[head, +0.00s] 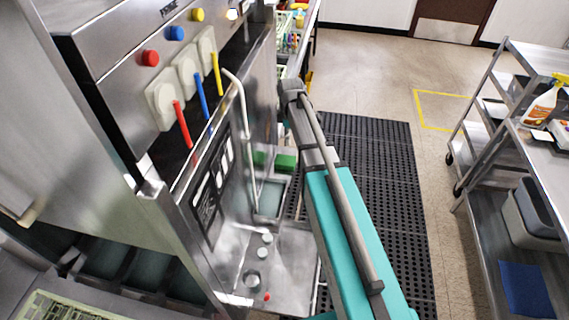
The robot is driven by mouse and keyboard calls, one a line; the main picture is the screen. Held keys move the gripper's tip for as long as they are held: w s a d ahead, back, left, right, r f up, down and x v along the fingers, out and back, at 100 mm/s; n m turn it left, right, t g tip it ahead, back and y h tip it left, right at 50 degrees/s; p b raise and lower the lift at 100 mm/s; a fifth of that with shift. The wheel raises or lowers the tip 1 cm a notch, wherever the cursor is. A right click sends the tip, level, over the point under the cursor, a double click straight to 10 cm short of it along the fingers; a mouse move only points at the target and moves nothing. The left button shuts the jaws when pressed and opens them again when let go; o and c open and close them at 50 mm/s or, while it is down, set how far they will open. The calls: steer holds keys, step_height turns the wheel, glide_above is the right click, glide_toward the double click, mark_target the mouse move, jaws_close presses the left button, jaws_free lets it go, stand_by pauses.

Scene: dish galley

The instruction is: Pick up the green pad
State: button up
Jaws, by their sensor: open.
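A green pad (285,162) lies low beside the steel machine panel, just left of my turquoise and grey arm. A similar green patch shows left of it in the shiny steel panel and looks like its reflection. My arm rises from the bottom of the head view to a grey joint right of the panel, above the pad in the picture. My gripper does not show, so its place relative to the pad cannot be seen.
The steel machine (120,60) with red, blue and yellow levers fills the left. A steel ledge (285,270) with small round fittings lies below the panel. A black perforated mat (375,180) covers the floor. A steel cart (545,185) stands right, with open floor between.

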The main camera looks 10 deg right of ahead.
mark_target(289, 160)
steer(key=shift+f+b, duration=4)
steer(key=shift+f, duration=0.15)
steer(key=shift+f+b, duration=2.6)
steer(key=c, duration=0.6)
